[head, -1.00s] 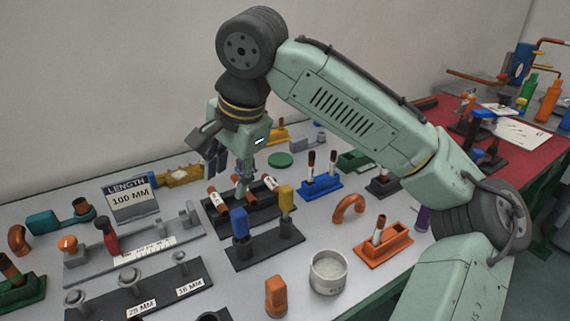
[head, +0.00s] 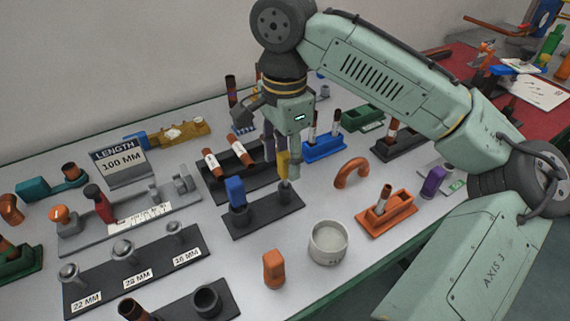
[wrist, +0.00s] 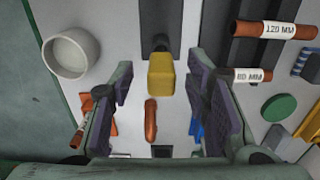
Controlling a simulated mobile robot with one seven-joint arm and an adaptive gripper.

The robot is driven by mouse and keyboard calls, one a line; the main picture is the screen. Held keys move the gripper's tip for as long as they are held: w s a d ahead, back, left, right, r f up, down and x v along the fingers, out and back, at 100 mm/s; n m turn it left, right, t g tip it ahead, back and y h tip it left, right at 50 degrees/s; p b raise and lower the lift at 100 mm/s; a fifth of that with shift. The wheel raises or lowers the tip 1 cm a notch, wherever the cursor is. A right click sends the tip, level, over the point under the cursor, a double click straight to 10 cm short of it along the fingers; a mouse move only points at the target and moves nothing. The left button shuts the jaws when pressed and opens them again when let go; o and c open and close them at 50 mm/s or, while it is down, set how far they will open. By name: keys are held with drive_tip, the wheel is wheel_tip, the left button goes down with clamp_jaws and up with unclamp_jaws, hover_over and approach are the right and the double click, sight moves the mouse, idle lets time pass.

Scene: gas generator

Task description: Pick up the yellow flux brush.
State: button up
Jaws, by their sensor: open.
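The yellow flux brush (head: 283,163) stands upright in the right end of a dark two-place holder (head: 262,214). My gripper (head: 281,170) points down over it, with its fingers on either side of the yellow handle. In the wrist view the yellow brush (wrist: 161,75) shows between the two open purple-padded fingers (wrist: 163,88), with gaps on both sides. The brush's lower end is hidden in the holder.
A blue-handled brush (head: 236,192) stands in the same holder, close to the left. A rack with labelled copper pipes (head: 238,154) is just behind.

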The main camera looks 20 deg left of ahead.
sight(285, 179)
drive_tip(key=shift+w+f, duration=0.1)
drive_tip(key=shift+f, duration=1.3)
drive_tip(key=shift+c, duration=0.3)
clamp_jaws()
